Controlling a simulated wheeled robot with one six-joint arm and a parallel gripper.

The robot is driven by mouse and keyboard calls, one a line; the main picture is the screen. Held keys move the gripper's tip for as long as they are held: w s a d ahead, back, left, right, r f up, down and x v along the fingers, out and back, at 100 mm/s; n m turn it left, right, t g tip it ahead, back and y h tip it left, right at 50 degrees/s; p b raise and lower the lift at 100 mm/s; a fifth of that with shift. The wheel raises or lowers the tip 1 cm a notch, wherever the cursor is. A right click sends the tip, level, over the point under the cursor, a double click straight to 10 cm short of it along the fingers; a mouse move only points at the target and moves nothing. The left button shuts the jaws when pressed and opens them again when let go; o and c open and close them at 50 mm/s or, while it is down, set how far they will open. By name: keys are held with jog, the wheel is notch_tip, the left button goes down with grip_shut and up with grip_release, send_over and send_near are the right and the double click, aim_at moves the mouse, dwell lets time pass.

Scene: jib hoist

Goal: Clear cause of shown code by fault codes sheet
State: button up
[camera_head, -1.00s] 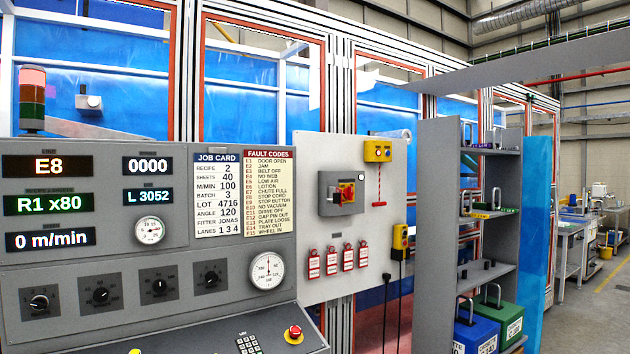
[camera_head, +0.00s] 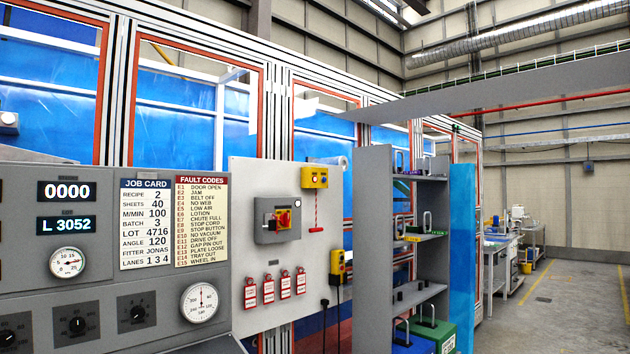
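The fault codes sheet (camera_head: 202,222) hangs on the grey console beside the job card (camera_head: 146,224). Its E8 line reads STOP CORD. The code display that read E8 is out of view now. A yellow box (camera_head: 314,177) with a red cord (camera_head: 316,212) hanging below it is at the top right of the light grey panel (camera_head: 240,300). A grey switch box with a red and yellow handle (camera_head: 283,220) is left of the cord. My gripper is not in view.
Several red tags (camera_head: 268,290) hang low on the panel. A yellow box with cable (camera_head: 336,268) is at its right edge. A grey shelf unit (camera_head: 376,240) with bins stands further right. The floor (camera_head: 560,300) at far right is open.

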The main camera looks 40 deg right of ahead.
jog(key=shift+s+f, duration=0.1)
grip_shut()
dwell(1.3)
